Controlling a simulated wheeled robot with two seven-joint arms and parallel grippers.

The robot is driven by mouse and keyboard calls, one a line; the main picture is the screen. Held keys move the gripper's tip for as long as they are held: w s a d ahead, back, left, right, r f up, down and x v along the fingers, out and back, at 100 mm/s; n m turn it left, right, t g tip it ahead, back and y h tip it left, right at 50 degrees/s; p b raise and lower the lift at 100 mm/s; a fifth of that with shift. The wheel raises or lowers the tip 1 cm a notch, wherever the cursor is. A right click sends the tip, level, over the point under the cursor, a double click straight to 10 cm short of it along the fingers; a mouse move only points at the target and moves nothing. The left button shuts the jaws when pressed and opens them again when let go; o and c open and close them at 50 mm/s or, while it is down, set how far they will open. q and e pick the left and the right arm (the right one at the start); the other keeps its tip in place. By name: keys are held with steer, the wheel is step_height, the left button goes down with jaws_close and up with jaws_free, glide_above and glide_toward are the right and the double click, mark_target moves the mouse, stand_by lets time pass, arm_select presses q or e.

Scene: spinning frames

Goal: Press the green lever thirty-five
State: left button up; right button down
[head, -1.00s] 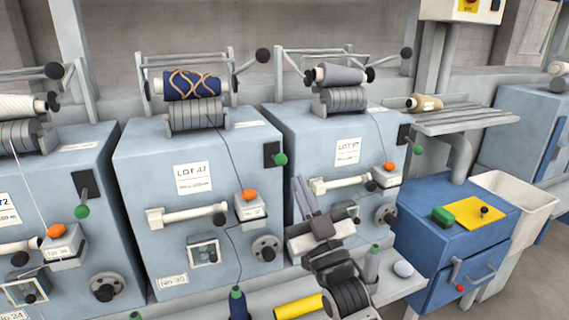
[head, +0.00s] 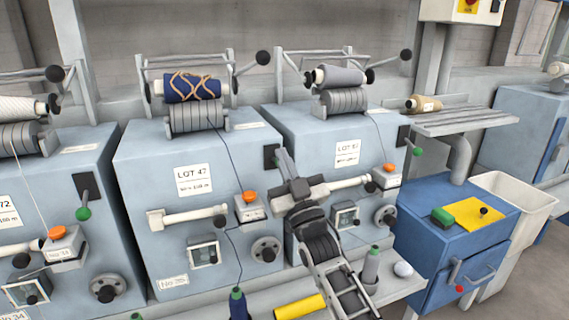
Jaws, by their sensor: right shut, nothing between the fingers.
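Green-knobbed levers sit on the front edges of the winding machines. The middle machine (head: 150,200) carries a plate at its lower left reading roughly "No 35", though the digits are blurred. Its black lever plate (head: 269,155) shows, but the green knob is hidden behind my right gripper (head: 282,155). My right gripper is shut and empty, its tips pointing up at the knob's place. I cannot tell whether they touch it. The left machine's green knob (head: 83,214) and the right machine's green knob (head: 417,151) are in plain view. My left gripper is not in view.
An orange button (head: 249,196) and a white horizontal bar (head: 190,217) stick out near my right gripper. Bobbins and a yellow tube (head: 300,306) stand or lie along the ledge below. A blue cabinet (head: 420,240) and a white bin (head: 510,205) stand at the right.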

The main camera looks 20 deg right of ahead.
arm_select(q)
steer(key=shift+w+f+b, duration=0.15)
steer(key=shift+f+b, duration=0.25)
steer(key=shift+b, duration=0.85)
arm_select(e)
steer(key=shift+f+t, duration=0.4)
steer(key=shift+f, duration=0.1)
